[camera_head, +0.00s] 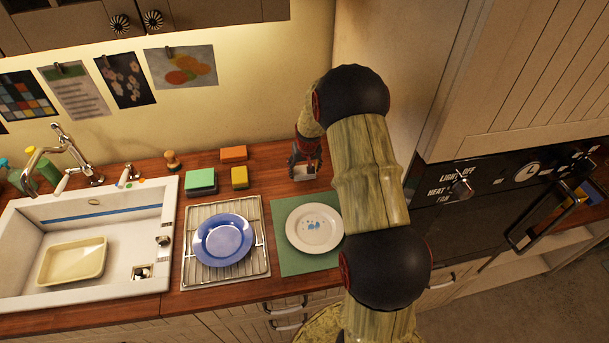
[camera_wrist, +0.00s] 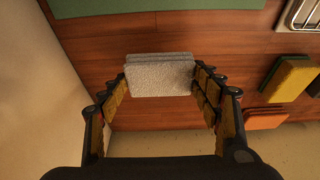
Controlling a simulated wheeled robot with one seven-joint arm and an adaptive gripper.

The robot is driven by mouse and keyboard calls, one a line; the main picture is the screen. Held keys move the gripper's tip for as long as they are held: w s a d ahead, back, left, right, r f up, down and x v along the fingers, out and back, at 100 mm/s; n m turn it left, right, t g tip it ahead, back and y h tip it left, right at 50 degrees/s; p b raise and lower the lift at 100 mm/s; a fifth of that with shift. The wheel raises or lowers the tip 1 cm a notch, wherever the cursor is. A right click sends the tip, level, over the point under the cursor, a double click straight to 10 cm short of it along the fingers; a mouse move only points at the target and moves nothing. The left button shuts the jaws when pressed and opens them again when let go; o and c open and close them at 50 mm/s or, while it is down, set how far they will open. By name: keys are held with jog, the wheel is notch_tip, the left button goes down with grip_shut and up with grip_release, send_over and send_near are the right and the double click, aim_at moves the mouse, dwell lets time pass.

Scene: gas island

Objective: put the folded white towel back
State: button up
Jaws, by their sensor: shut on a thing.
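The folded white towel (camera_wrist: 160,78) is between the two fingers of my gripper (camera_wrist: 163,100) in the wrist view, gripped at its sides. In the head view the towel (camera_head: 304,172) is a small pale block under my gripper (camera_head: 305,160), over the wooden counter behind the green mat. My gripper is shut on it. I cannot tell whether the towel touches the counter. My arm hides part of the counter to the right.
A green mat (camera_head: 295,266) bears a white plate (camera_head: 314,229). Left of it a wire rack (camera_head: 192,268) holds a blue plate (camera_head: 223,240). Sponges, including an orange one (camera_head: 234,153), lie behind the rack. The sink (camera_head: 120,279) is further left. Bare counter (camera_head: 270,168) lies beside my gripper.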

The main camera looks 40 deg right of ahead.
aim_at(304, 175)
jog(key=shift+w+d+f, duration=0.2)
jog(key=shift+d+f, duration=0.05)
jog(key=shift+f, duration=1.7)
jog(key=shift+f, duration=0.15)
jog(key=o, duration=1.2)
